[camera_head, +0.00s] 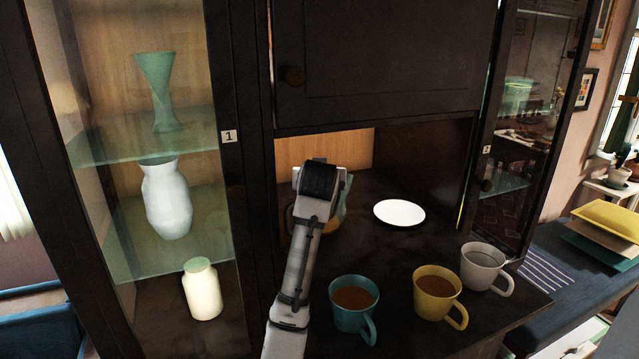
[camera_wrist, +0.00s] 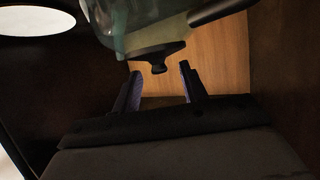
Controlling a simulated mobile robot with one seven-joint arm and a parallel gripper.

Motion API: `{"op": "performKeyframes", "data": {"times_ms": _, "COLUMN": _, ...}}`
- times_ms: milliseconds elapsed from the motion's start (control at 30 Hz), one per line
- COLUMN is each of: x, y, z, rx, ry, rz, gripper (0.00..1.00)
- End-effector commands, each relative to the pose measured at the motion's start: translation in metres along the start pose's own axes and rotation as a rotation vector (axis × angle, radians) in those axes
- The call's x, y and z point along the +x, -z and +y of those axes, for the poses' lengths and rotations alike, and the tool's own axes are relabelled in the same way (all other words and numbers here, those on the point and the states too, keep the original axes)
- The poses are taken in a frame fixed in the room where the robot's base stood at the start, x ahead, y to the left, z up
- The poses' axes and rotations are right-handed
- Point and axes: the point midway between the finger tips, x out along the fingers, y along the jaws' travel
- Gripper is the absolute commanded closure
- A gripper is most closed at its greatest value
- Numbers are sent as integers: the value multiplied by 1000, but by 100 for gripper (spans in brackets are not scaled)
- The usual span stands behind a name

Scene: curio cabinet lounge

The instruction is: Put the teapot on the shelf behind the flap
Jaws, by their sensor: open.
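The teapot (camera_head: 346,196) stands in the open niche of the dark cabinet, mostly hidden behind my gripper in the head view. In the wrist view its greenish glassy body (camera_wrist: 140,30) fills the top, with a dark lid knob (camera_wrist: 158,68) and a dark handle (camera_wrist: 222,8). My gripper (camera_wrist: 161,82) is open, its two fingers spread on either side of the space just below the lid knob. I cannot tell whether they touch it. A dark panel with a round knob, apparently the flap (camera_head: 390,60), is closed above the niche. The shelf behind it is hidden.
A white plate (camera_head: 399,212) lies right of the teapot. A teal mug (camera_head: 350,315), a yellow mug (camera_head: 433,308) and a grey mug (camera_head: 481,262) stand along the front ledge. Left, a glass-fronted compartment holds a green vase (camera_head: 160,90), a white vase (camera_head: 167,200) and a cream jar (camera_head: 203,292).

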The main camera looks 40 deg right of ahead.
Motion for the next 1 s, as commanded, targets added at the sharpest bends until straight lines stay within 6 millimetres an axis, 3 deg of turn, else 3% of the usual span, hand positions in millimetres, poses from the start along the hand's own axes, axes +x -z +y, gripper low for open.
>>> {"op": "performKeyframes", "data": {"times_ms": 200, "x": -48, "y": -3, "z": 0, "rx": 0, "ry": -1, "rz": 7, "gripper": 57}}
{"op": "performKeyframes", "data": {"times_ms": 433, "x": -85, "y": -1, "z": 0, "rx": 0, "ry": 0, "rz": 3, "gripper": 57}}
{"op": "performKeyframes", "data": {"times_ms": 600, "x": -95, "y": -1, "z": 0, "rx": 0, "ry": 0, "rz": 1, "gripper": 57}}
{"op": "performKeyframes", "data": {"times_ms": 1000, "x": -95, "y": 0, "z": 0, "rx": 0, "ry": 0, "rz": 0, "gripper": 57}}
